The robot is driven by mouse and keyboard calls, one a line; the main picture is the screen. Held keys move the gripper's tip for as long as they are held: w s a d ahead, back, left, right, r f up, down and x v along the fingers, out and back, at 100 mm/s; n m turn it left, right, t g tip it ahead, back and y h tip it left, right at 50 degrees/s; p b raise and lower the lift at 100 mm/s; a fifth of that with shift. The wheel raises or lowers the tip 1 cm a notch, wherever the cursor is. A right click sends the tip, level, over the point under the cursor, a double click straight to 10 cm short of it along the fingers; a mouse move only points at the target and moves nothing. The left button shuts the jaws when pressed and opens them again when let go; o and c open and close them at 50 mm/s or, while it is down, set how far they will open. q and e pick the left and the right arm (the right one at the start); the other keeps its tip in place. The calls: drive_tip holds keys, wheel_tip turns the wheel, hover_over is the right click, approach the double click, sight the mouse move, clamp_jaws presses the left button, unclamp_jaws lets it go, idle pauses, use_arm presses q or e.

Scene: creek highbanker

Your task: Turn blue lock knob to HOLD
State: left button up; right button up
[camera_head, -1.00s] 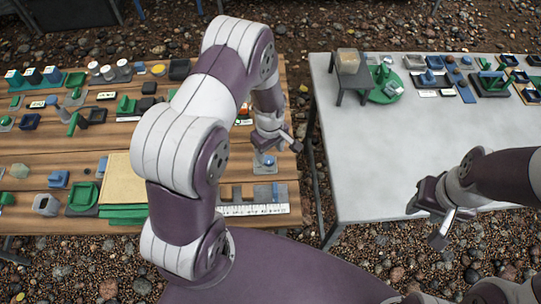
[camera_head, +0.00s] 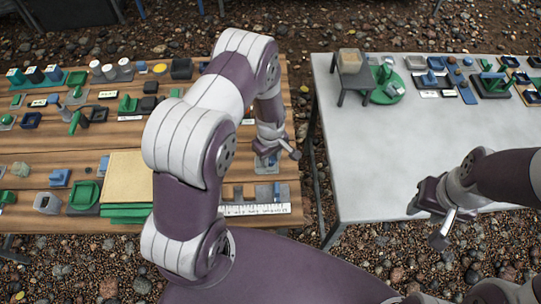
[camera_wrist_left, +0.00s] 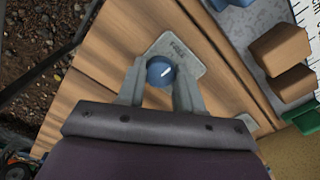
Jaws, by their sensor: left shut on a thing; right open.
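The blue lock knob (camera_wrist_left: 160,71) is round with a white pointer mark and sits on a small grey plate (camera_wrist_left: 183,54) with faint lettering. The lettering is too small to read. My left gripper (camera_wrist_left: 158,84) is shut on the knob, one finger on each side, in the left wrist view. In the head view my left gripper (camera_head: 272,152) is down at the plate near the right edge of the wooden table and hides most of the knob. My right gripper (camera_head: 432,214) is open and empty above the front of the grey table.
The wooden table (camera_head: 40,150) holds many small green, blue and black parts. A white ruler strip (camera_head: 255,209) and brown blocks lie in front of the knob. The grey table (camera_head: 420,150) is mostly bare in its middle. A gap separates the tables.

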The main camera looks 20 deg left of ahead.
sight(270, 159)
use_arm(q)
drive_tip(key=m, duration=0.5)
drive_tip(key=shift+m+p, duration=0.3)
drive_tip(key=shift+m, duration=0.1)
drive_tip(key=m, duration=0.5)
drive_tip(key=shift+m, duration=0.3)
idle(0.3)
drive_tip(key=o, duration=1)
drive_tip(key=shift+o, duration=0.2)
wheel_tip(270, 159, up, 13)
drive_tip(key=shift+f, duration=0.1)
